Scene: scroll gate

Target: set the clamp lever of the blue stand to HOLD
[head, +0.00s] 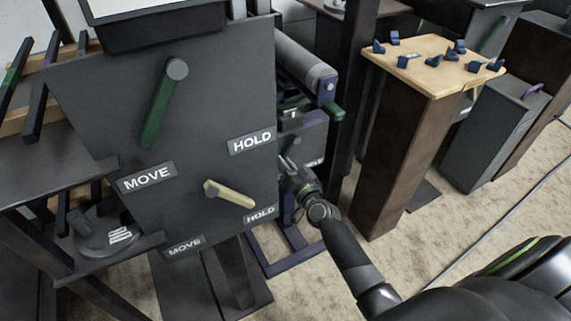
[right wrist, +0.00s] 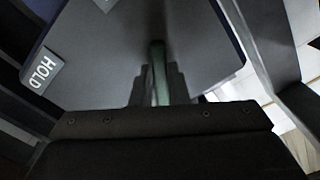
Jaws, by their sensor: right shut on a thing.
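The blue stand (head: 297,264) is behind the large dark front panel, which hides much of it. Its small grey plate (head: 312,143) carries a green clamp lever (head: 293,147) and a HOLD label (head: 313,162). My right gripper (head: 287,166) reaches in at this plate from below. In the right wrist view the gripper (right wrist: 157,92) is shut on the green lever (right wrist: 158,62), which stands between the fingers. A HOLD label (right wrist: 42,71) is at the left of the plate there, and part of another label shows at the top edge. My left gripper is not in view.
The large front panel (head: 220,90) stands just left of my right gripper, with its own green lever (head: 163,105), pale lever (head: 229,194) and MOVE and HOLD labels. A roller (head: 305,68) is above. A wooden-topped pedestal (head: 395,150) with small blue pieces stands right.

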